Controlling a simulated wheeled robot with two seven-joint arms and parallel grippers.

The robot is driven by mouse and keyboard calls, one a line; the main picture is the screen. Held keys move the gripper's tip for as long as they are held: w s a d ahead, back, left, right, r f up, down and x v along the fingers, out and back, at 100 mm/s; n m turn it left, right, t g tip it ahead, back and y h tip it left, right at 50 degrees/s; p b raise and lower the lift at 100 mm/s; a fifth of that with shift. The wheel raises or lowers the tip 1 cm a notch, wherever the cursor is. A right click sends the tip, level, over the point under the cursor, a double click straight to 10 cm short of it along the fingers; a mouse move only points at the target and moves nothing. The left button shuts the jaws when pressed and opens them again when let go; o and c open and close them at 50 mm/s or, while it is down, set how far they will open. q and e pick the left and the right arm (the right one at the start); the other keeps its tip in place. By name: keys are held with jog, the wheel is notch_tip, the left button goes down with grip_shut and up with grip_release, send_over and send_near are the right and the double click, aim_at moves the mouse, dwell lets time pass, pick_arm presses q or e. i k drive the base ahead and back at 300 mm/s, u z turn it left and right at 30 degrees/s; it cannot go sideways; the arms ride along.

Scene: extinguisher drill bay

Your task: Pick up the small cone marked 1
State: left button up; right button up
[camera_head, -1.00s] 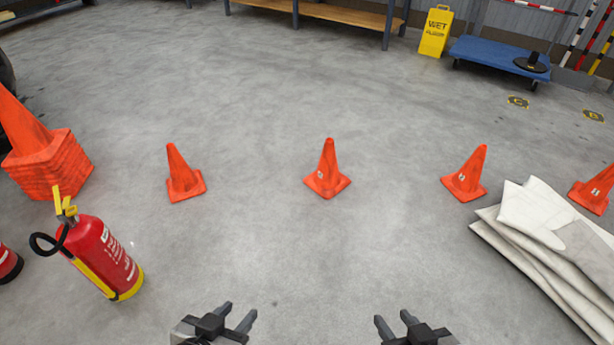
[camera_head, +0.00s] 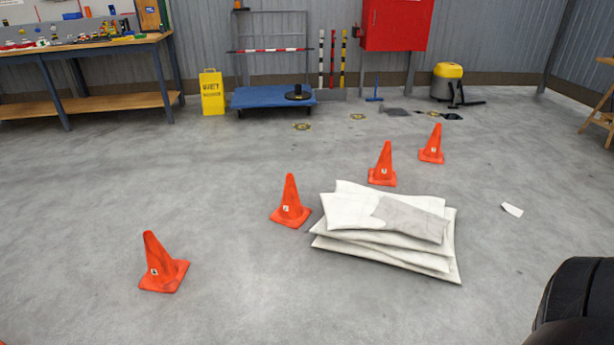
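Several small orange cones stand upright on the floor in a slanting row, each with a small white label whose digit is too small to read surely. The nearest cone (camera_head: 163,265) is at the lower left. A second cone (camera_head: 289,203) stands just left of a pile of pale sacks. A third cone (camera_head: 383,165) stands just behind the pile, and the farthest cone (camera_head: 432,145) is beyond it to the right. I cannot tell which one is marked 1. Neither of my grippers is in view.
The pale sack pile (camera_head: 390,228) lies mid-floor. A dark rounded object (camera_head: 580,300) fills the lower right corner. A workbench (camera_head: 90,45), yellow wet-floor sign (camera_head: 212,92), blue trolley (camera_head: 268,97) and yellow-black vacuum (camera_head: 447,82) line the back. Floor at front centre is clear.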

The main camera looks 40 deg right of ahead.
aim_at(382, 174)
jog(key=z, duration=2.9)
jog(key=i, duration=8.25)
jog(key=u, duration=2.55)
jog(key=i, duration=1)
jog(key=z, duration=0.1)
